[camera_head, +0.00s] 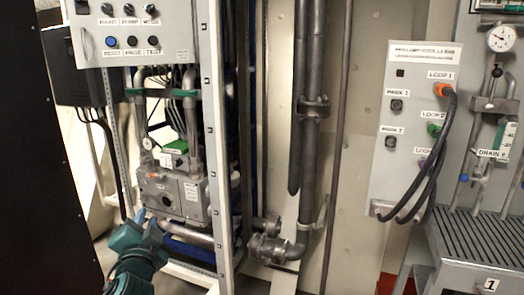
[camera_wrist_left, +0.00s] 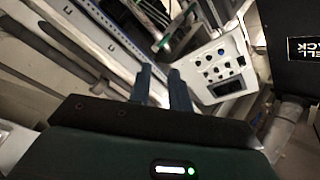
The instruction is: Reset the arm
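My left arm is teal and comes in at the lower left of the head view. Its gripper (camera_head: 142,214) is dark blue and sits just left of and below a grey box with ports (camera_head: 180,195) in the open cabinet. In the left wrist view, the two dark fingers (camera_wrist_left: 160,71) stand apart with a gap and nothing between them. They point towards a grey control panel with knobs and buttons (camera_wrist_left: 218,62). My right gripper shows in neither view.
The cabinet frame post (camera_head: 217,150) and grey pipes (camera_head: 309,110) stand right of my arm. A panel labelled with loops (camera_head: 405,150) has dark cables (camera_head: 432,170) hanging from it. A slatted metal bench (camera_head: 480,240) is at the lower right. A black panel (camera_head: 40,200) borders the left.

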